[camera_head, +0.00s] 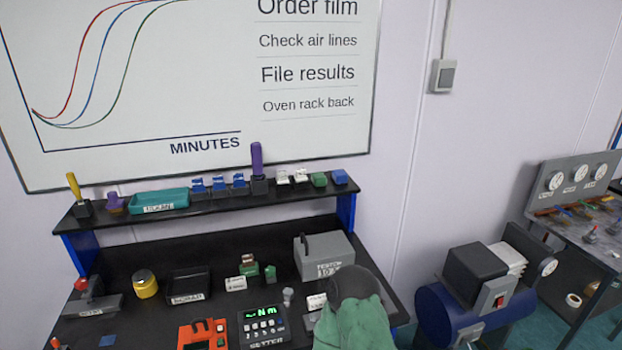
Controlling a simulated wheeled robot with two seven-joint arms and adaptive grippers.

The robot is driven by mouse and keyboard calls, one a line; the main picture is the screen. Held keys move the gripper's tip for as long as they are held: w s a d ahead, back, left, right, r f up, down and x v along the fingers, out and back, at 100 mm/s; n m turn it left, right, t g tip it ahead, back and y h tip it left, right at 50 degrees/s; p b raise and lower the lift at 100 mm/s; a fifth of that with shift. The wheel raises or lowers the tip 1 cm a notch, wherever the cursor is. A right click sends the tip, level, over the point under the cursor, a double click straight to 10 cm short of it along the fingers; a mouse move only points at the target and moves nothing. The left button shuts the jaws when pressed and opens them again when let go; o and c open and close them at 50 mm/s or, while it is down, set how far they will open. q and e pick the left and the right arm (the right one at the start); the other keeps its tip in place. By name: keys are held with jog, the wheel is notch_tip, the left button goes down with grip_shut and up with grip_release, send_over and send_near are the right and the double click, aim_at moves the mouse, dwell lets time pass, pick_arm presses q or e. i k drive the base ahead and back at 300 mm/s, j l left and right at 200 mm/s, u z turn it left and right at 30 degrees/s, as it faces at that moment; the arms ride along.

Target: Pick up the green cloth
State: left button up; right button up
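The green cloth (352,328) is at the bottom edge of the head view, by the right end of the black bench. The lower part of the cloth is cut off by the picture edge.
The black bench (200,250) holds a grey box (324,257), a keypad device (263,326), an orange device (203,334) and a yellow round container (145,284). A raised shelf (215,204) carries small items. A blue cylindrical machine (440,312) stands to the right.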

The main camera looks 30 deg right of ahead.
aim_at(317, 179)
jog(key=z, duration=1.1)
jog(key=i+l, duration=0.1)
jog(key=l, duration=0.2)
jog(key=i+l, duration=0.1)
jog(key=l, duration=0.5)
jog(key=i+j+u, duration=0.05)
